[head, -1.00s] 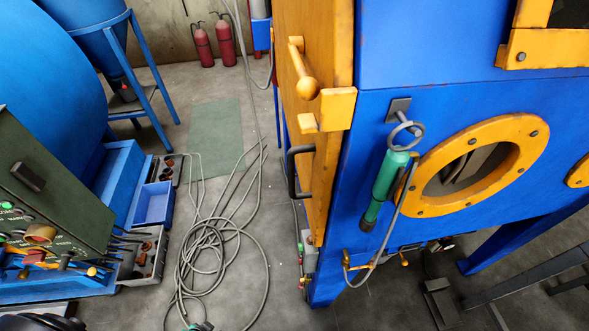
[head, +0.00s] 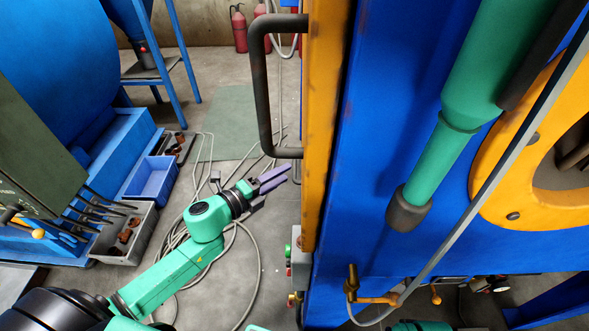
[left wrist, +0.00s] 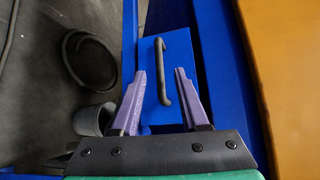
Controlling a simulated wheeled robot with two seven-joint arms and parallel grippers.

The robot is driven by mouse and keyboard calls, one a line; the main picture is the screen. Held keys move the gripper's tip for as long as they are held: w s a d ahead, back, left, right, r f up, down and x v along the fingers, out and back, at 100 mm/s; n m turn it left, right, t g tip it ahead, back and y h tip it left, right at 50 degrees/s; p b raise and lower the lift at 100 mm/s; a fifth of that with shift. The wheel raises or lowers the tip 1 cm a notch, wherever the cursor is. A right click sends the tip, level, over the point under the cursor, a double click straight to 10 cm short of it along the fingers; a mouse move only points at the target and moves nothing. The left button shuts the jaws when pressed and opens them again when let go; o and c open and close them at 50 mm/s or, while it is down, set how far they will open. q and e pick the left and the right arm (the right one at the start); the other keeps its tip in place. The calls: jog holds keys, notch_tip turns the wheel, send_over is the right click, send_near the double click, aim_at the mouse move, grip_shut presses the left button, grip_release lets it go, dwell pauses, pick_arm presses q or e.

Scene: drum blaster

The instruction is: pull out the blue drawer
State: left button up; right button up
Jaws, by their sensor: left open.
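The blue drawer (left wrist: 183,48) shows in the left wrist view as a blue panel with a dark curved handle (left wrist: 168,86) running along it. I cannot make it out in the head view. My left gripper (head: 279,177) has purple fingers and is open. It reaches in from the lower left of the head view, beside the big blue cabinet. In the left wrist view its fingers (left wrist: 160,72) appear on either side of the handle, with space between each finger and the bar. I cannot tell how far in front of the handle they are. My right gripper is not in view.
The blue cabinet (head: 345,190) with its orange edge (head: 323,120) and large dark handle (head: 262,100) stands close on the right. A green cylinder tool (head: 430,165) and hose hang there. Cables (head: 245,270) lie on the floor. A blue bin (head: 152,180) and grey bin (head: 125,240) sit left.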

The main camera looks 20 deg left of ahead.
aim_at(294, 166)
pick_arm(q)
jog(key=x, duration=0.5)
jog(key=shift+w+d, duration=0.1)
jog(key=shift+w, duration=0.1)
grip_shut()
jog(key=shift+f, duration=0.1)
dwell(1.0)
